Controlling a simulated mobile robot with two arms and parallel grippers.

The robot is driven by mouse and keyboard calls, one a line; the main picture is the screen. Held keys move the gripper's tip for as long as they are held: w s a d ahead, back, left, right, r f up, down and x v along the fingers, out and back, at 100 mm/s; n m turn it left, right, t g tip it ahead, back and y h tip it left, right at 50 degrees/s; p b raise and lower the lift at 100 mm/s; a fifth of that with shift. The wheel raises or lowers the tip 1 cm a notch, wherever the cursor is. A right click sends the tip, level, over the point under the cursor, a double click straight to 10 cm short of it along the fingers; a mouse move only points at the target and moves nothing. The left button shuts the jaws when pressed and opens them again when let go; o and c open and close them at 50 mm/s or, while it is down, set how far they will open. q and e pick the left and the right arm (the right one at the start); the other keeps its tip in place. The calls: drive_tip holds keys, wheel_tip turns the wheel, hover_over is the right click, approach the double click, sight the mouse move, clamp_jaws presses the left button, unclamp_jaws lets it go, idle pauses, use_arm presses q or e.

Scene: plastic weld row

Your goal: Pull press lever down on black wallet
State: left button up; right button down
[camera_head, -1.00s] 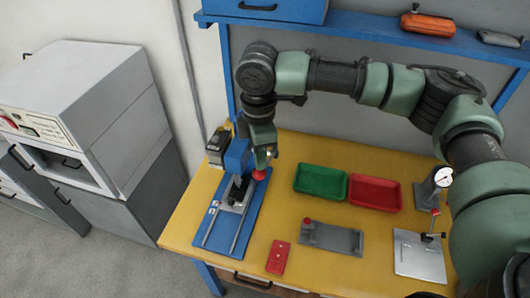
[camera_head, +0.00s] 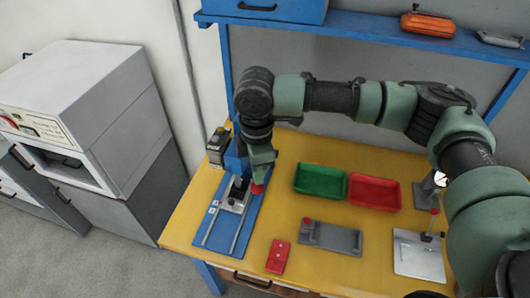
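The blue press (camera_head: 236,160) stands on a blue base plate (camera_head: 226,232) at the left of the yellow table. Its lever ends in a red knob (camera_head: 257,189), low beside the press. A small dark piece (camera_head: 240,186) lies on the light fixture under the press head; it may be the black wallet, but it is partly hidden. My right gripper (camera_head: 262,168) points down right above the red knob and looks in contact with it. Its fingers are too small and hidden to tell whether they are shut. My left gripper is out of view.
A dark box (camera_head: 217,146) stands behind the press. A green tray (camera_head: 320,181) and a red tray (camera_head: 374,192) lie to the right. A grey fixture (camera_head: 331,238), a red control box (camera_head: 278,257) and a metal plate (camera_head: 418,257) lie near the front.

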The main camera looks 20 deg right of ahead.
sight(256, 188)
drive_tip(key=shift+f, duration=0.15)
drive_tip(key=shift+s+a+f, duration=0.15)
drive_tip(key=shift+s+f, duration=0.05)
drive_tip(key=shift+f, duration=0.4)
drive_tip(key=shift+s+a+f, duration=0.1)
drive_tip(key=shift+s+f, duration=0.05)
drive_tip(key=shift+f, duration=0.4)
drive_tip(key=shift+s+a+f, duration=0.15)
drive_tip(key=shift+s+f, duration=0.05)
drive_tip(key=shift+f, duration=0.4)
drive_tip(key=shift+p, duration=0.35)
drive_tip(key=shift+f, duration=0.2)
